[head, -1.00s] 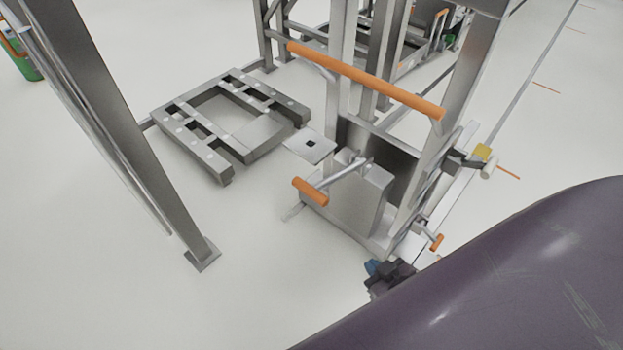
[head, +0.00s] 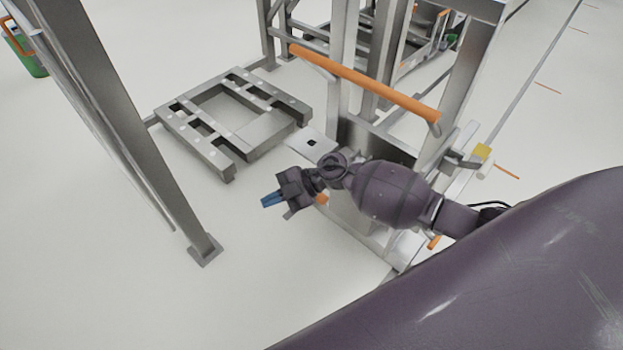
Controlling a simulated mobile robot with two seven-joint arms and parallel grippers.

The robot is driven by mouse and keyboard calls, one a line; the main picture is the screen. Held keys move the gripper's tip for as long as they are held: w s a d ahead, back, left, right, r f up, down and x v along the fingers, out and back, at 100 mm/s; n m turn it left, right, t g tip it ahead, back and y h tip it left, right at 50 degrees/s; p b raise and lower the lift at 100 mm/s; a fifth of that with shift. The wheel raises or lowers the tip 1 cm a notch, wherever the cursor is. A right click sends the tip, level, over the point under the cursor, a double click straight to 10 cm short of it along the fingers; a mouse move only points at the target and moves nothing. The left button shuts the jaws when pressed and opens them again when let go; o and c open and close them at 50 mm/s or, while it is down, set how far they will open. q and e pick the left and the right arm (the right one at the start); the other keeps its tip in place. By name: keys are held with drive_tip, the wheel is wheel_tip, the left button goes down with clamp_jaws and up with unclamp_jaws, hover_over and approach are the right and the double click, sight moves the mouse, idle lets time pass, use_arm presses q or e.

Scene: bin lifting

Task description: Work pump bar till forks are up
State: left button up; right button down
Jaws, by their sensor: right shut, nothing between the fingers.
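My left gripper is out of view.
A steel post (head: 125,130) with a foot plate stands at the left. A small orange lever (head: 433,242) and a yellow part (head: 483,150) are at the lifter's right side. A green bin (head: 28,62) is at the far left. The floor in front is clear.

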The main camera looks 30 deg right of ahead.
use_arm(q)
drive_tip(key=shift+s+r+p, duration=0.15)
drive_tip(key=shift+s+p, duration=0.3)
use_arm(e)
drive_tip(key=w+d+r+g+h, duration=0.1)
drive_tip(key=w+d+h, duration=0.3)
drive_tip(key=d, duration=0.4)
drive_tip(key=w+d+r+g+h, duration=0.2)
drive_tip(key=w+d+g+h, duration=0.1)
drive_tip(key=w+d+h, duration=0.2)
drive_tip(key=d+h, duration=0.2)
drive_tip(key=d, duration=0.2)
drive_tip(key=shift+w+d, duration=0.15)
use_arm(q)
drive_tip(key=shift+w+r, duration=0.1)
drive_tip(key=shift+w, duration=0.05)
